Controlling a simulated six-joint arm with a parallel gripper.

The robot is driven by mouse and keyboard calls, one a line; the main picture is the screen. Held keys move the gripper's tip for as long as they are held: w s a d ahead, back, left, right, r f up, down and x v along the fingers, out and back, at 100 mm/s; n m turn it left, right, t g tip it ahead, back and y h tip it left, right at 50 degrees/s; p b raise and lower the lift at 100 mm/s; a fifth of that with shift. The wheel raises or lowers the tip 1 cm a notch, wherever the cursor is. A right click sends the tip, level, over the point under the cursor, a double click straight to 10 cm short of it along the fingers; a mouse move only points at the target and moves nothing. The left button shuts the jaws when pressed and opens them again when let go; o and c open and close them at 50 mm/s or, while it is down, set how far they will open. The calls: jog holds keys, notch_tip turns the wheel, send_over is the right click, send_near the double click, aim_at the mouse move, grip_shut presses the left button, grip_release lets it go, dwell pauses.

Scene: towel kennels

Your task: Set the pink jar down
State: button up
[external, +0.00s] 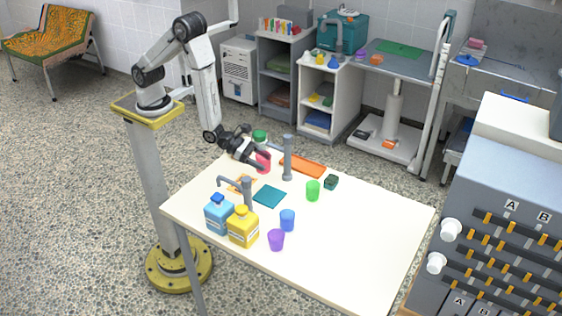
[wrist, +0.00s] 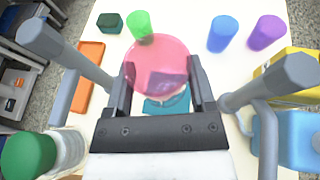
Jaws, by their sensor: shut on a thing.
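The pink jar (external: 263,167) is in my gripper (external: 258,160), over the far left end of the white table (external: 350,225) in the external view. In the wrist view the jar (wrist: 158,62) sits between the two dark fingers of my gripper (wrist: 160,88), which are shut on it. A teal square (wrist: 165,106) shows behind the jar in the wrist view and lies flat on the table (external: 269,196). I cannot tell whether the jar's base touches the table.
Grey posts (external: 287,160) and (external: 247,192) rise close to the jar. A green-capped container (wrist: 28,155), orange tray (external: 302,165), green cup (external: 313,190), blue cup (external: 287,220), purple cup (external: 276,240), and blue (external: 219,215) and yellow bottles (external: 243,228) stand around. The table's right half is clear.

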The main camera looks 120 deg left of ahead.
aim_at(268, 167)
jog(key=x, duration=0.3)
jog(key=d+x, duration=0.1)
jog(key=x, duration=0.1)
jog(key=shift+w+a+f, duration=0.1)
jog(key=shift+w, duration=0.15)
jog(key=shift+w+a+f, duration=0.1)
jog(key=shift+w+f, duration=1.05)
jog(key=shift+f, duration=0.2)
jog(key=shift+w+f, duration=1.15)
jog(key=shift+f, duration=0.2)
jog(key=shift+w+f, duration=0.3)
jog(key=shift+f, duration=1.5)
jog(key=shift+f, duration=0.1)
jog(key=o, duration=1.2)
jog(key=shift+c, duration=0.2)
